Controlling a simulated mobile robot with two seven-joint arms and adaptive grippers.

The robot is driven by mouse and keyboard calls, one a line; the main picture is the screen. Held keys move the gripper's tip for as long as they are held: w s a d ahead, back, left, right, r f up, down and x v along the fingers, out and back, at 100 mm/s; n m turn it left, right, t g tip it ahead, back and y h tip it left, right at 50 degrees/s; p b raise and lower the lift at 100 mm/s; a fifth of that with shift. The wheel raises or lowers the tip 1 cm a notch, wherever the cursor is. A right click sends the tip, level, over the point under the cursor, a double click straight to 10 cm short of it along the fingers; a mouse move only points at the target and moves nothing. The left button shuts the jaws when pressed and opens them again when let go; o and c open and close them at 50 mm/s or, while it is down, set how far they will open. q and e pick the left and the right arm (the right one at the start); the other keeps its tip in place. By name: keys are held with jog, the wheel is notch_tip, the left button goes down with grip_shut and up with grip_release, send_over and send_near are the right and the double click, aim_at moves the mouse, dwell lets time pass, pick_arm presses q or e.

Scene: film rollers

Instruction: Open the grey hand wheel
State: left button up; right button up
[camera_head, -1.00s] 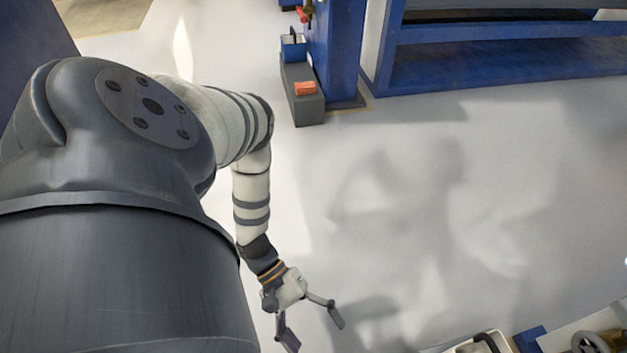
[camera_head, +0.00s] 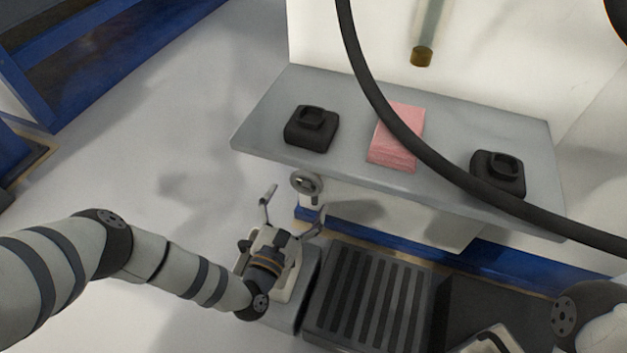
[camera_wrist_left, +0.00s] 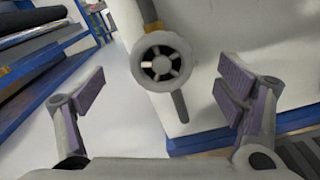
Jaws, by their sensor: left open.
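The grey hand wheel (camera_head: 306,183) is a small spoked ring below the front left edge of the grey shelf. In the left wrist view the hand wheel (camera_wrist_left: 161,61) faces the camera, with a dark bar behind it, above and between the fingers. My left gripper (camera_head: 292,208) is open and empty, its fingers spread just below and in front of the wheel. In the left wrist view my left gripper (camera_wrist_left: 165,95) has its padded fingers to either side, apart from the wheel.
The grey shelf (camera_head: 262,128) holds two black holders (camera_head: 311,129) (camera_head: 497,172) and a pink block (camera_head: 397,138). A thick black cable (camera_head: 375,90) crosses in front. A dark ribbed platform (camera_head: 367,300) lies below. Floor at the left is clear.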

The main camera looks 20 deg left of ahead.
aim_at(306, 185)
pick_arm(q)
jog(key=w+b, duration=0.1)
jog(key=w, duration=0.4)
jog(key=shift+w+d+f+b, duration=0.15)
jog(key=shift+w+f+b, duration=0.05)
jog(key=shift+w+b, duration=0.15)
jog(key=shift+w+r, duration=0.15)
jog(key=shift+w, duration=0.45)
jog(key=c, duration=1.1)
